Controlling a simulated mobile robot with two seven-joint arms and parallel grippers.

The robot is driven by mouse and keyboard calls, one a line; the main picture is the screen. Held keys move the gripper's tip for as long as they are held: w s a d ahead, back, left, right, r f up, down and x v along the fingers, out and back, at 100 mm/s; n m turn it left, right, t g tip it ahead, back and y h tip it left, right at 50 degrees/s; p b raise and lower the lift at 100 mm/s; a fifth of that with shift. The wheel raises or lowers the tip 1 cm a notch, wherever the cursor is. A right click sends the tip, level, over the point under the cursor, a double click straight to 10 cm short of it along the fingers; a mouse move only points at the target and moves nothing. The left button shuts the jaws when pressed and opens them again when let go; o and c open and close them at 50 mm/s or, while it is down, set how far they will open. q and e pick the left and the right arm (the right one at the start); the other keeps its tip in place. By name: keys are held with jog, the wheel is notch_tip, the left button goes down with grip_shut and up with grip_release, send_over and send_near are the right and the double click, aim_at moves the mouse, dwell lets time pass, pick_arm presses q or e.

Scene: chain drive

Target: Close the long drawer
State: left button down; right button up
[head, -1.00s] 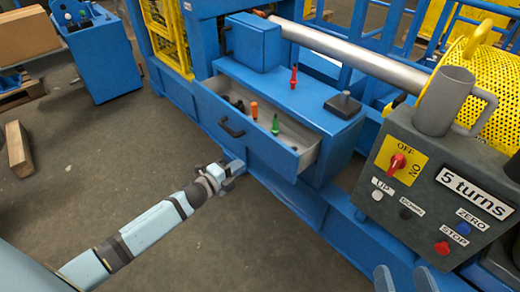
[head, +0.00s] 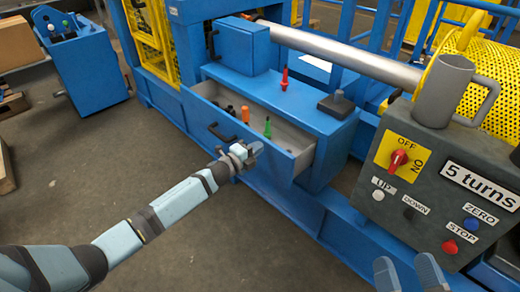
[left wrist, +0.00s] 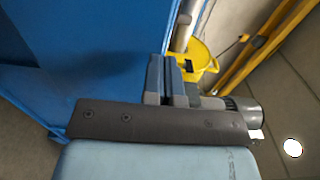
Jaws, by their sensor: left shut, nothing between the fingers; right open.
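The long drawer (head: 197,106) is pulled open from the blue cabinet, with a blue front, a black handle (head: 221,132) and a pale inside. Green, orange and dark items stand or lie in it. My left gripper (head: 255,149) is shut and empty, in front of the drawer's face, right of the handle; contact cannot be told. In the left wrist view its closed fingers (left wrist: 168,72) are beside a large blue surface (left wrist: 45,60), which I cannot identify for certain. My right gripper (head: 408,273) is open at the bottom edge of the head view, away from the drawer.
A red screwdriver-like tool (head: 284,78) and a black-handled block (head: 336,103) stand on the cabinet top. A control box (head: 440,195) with a grey mug (head: 447,92) is at right.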

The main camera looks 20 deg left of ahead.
pick_arm(q)
jog(key=shift+x, duration=0.8)
pick_arm(e)
jog(key=shift+f, duration=0.5)
pick_arm(q)
jog(key=shift+w, duration=0.1)
pick_arm(e)
jog(key=shift+r, duration=0.1)
